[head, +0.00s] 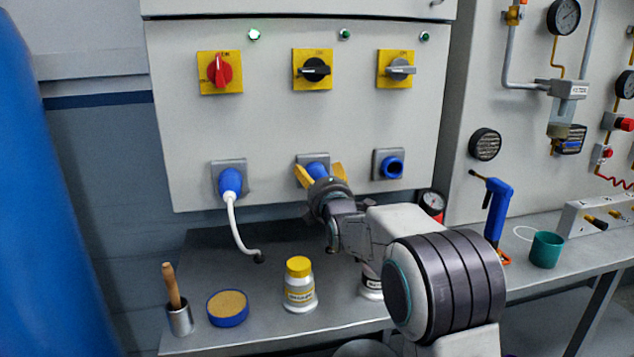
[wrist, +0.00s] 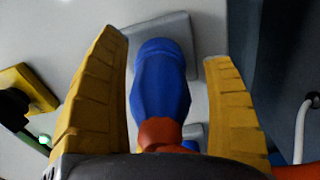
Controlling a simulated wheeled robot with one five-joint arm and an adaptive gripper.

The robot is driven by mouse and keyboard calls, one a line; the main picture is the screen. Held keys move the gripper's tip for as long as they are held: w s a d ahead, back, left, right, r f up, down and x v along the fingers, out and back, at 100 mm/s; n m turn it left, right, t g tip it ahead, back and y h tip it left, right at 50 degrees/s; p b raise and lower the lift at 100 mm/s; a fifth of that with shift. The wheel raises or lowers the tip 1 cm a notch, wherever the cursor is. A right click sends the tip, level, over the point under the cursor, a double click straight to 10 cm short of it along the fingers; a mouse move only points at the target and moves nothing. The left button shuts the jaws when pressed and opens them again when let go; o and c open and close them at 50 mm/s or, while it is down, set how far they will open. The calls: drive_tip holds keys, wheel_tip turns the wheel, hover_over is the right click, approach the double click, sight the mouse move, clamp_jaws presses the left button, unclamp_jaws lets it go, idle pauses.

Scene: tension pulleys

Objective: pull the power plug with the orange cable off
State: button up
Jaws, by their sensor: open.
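The blue plug (wrist: 160,85) with the orange cable (wrist: 160,132) sits in the middle socket of the grey panel. In the head view the plug (head: 317,169) is partly hidden by my gripper (head: 319,171). My gripper is open, with one yellow finger on each side of the plug. In the wrist view gaps show between the plug and both fingers of my gripper (wrist: 167,50). The cable is mostly hidden behind my wrist.
A blue plug with a white cable (head: 231,183) is in the left socket, and the right blue socket (head: 392,167) is empty. Rotary switches sit above. A yellow-capped jar (head: 299,285), a round tin (head: 228,309) and a teal cup (head: 546,250) stand on the bench.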

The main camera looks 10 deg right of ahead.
drive_tip(key=shift+c, duration=0.4)
drive_tip(key=shift+r, duration=0.1)
drive_tip(key=c, duration=1.2)
drive_tip(key=shift+c, duration=0.2)
drive_tip(key=shift+s+b, duration=0.15)
drive_tip(key=shift+b, duration=0.3)
drive_tip(key=shift+s, duration=0.45)
drive_tip(key=shift+s+b, duration=1.95)
drive_tip(key=shift+s, duration=0.4)
